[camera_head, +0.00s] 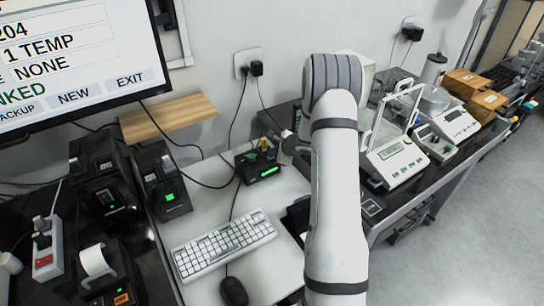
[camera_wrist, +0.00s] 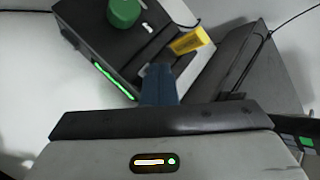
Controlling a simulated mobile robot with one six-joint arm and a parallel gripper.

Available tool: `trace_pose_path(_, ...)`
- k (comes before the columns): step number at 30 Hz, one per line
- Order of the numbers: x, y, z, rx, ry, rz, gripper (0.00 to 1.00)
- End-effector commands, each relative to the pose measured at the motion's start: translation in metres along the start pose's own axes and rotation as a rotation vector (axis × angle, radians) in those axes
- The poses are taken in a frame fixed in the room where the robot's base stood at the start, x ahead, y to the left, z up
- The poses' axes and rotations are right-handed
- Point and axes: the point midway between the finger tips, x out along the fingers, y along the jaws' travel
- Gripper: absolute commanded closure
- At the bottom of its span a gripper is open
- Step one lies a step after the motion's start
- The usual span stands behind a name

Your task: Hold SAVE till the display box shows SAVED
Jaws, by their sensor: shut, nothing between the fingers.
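A small black box (camera_head: 250,160) with a green lit strip stands on the white desk behind the keyboard. In the wrist view the black box (camera_wrist: 100,38) shows a round green knob or button (camera_wrist: 124,12), a yellow tag (camera_wrist: 188,40) and the green strip along one edge. No SAVE or SAVED wording is readable on it. My gripper (camera_wrist: 158,72) is shut and empty, its blue-grey fingertips overlapping the box's edge in the picture, apart from the green button. I cannot tell whether they touch the box. In the head view my arm hides most of the gripper.
A monitor (camera_head: 70,60) at upper left shows BACKUP, NEW and EXIT. A white keyboard (camera_head: 225,245) and a black mouse (camera_head: 233,291) lie in front of the box. Black devices stand at left; a balance (camera_head: 395,160) stands at right. Cables hang behind the box.

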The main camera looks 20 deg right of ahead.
Motion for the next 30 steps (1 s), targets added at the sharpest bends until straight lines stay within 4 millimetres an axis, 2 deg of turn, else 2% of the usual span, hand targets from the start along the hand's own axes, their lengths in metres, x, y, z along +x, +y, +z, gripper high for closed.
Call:
trace_pose_path(17,0.0,0.0,0.0,0.0,0.001,0.001,1.0)
trace_pose_path(30,-0.011,-0.008,0.008,0.0,0.001,0.0,1.0)
